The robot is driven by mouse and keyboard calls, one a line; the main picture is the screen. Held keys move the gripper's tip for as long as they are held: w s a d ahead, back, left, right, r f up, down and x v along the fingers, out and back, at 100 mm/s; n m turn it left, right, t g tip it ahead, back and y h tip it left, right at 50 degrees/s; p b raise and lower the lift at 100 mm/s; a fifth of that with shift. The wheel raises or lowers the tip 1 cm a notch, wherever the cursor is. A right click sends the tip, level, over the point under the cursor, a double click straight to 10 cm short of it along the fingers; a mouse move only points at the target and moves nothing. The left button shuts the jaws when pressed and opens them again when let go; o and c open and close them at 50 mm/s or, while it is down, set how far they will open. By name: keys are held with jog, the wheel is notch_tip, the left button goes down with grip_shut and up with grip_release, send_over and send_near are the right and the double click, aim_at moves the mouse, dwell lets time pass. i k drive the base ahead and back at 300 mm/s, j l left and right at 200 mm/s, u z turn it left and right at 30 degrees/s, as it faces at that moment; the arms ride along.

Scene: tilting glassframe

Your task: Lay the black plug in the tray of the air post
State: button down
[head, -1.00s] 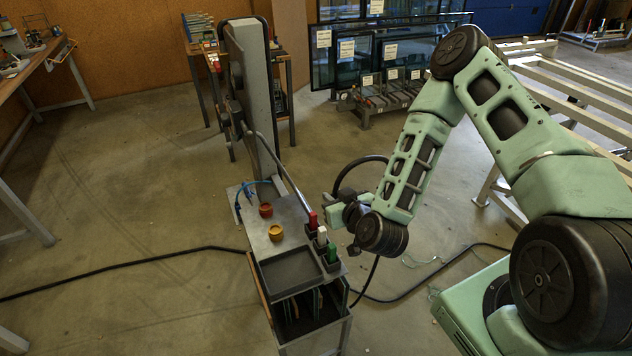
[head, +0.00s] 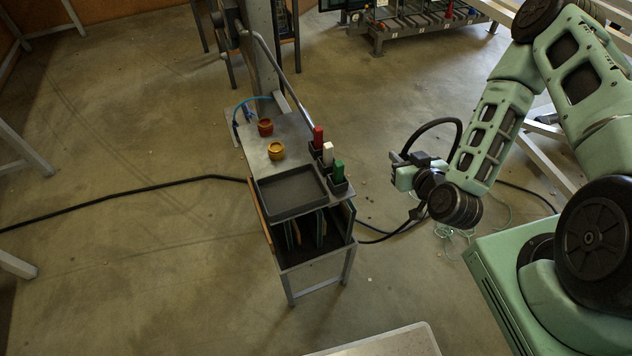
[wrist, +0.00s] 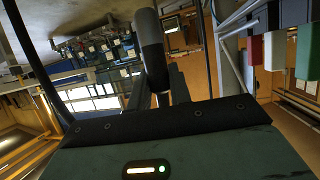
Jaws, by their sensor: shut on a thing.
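The air post's tray (head: 290,208) is a shallow dark rectangular tray at the near end of the grey bench top. It looks empty. My gripper (head: 400,170) is to the right of the bench, apart from it. In the wrist view, my gripper (wrist: 152,95) is shut on the black plug (wrist: 153,65), a dark upright cylinder with a greyer upper part. The fingers hide its lower end. In the head view I cannot make the plug out clearly.
Red (head: 318,136), white (head: 328,153) and green (head: 339,171) blocks stand in black holders along the bench's right edge, between my gripper and the tray. A red ring (head: 265,127) and a yellow ring (head: 276,150) sit behind the tray. A black hose (head: 130,190) crosses the floor.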

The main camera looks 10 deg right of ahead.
aim_at(292, 194)
jog(key=j+z, duration=0.35)
jog(key=k+j+z, duration=0.15)
jog(key=j+z, duration=0.25)
jog(key=k+j, duration=0.15)
jog(key=j, duration=0.2)
jog(key=k+j+z, duration=0.1)
jog(key=j, duration=0.3)
jog(key=k+j, duration=0.15)
jog(key=j, duration=0.2)
jog(key=k+j, duration=0.15)
jog(key=j, duration=0.2)
jog(key=z, duration=0.05)
